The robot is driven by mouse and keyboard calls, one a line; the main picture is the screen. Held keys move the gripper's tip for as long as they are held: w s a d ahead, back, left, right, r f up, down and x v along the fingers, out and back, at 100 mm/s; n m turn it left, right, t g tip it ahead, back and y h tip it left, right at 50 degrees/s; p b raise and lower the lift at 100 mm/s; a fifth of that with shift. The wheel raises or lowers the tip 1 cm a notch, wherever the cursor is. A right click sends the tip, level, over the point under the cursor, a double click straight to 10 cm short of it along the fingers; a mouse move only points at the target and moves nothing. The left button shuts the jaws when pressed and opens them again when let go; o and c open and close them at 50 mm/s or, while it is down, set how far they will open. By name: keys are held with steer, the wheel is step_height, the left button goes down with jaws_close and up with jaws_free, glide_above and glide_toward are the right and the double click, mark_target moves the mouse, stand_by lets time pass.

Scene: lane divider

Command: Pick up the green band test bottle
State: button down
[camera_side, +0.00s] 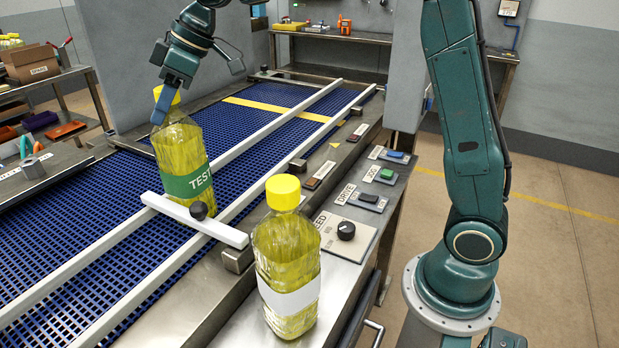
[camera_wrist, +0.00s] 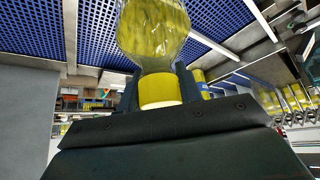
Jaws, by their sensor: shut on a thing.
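The green band test bottle (camera_side: 184,172) has yellow liquid, a yellow cap and a green band with white lettering that reads TEST. It stands upright, or nearly so, over the blue conveyor between the white rails. My gripper (camera_side: 166,100) is shut on its top, around the cap and neck. In the wrist view the bottle (camera_wrist: 152,35) hangs cap-first between the fingers of my gripper (camera_wrist: 160,92). I cannot tell whether its base touches the belt.
A second yellow bottle with a white band (camera_side: 288,262) stands on the metal ledge at the front. A white crossbar (camera_side: 193,220) with a black knob lies across the lane just in front of the test bottle. White lane rails (camera_side: 262,133) run along the blue belt (camera_side: 45,235).

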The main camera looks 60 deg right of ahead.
steer(key=shift+d+r, duration=0.15)
steer(key=shift+r, duration=0.1)
steer(key=shift+d+r, duration=0.6)
steer(key=shift+r, duration=0.05)
steer(key=d+r, duration=0.6)
steer(key=d, duration=0.6)
steer(key=shift+d+r, duration=0.15)
steer(key=shift+d, duration=0.05)
stand_by(0.5)
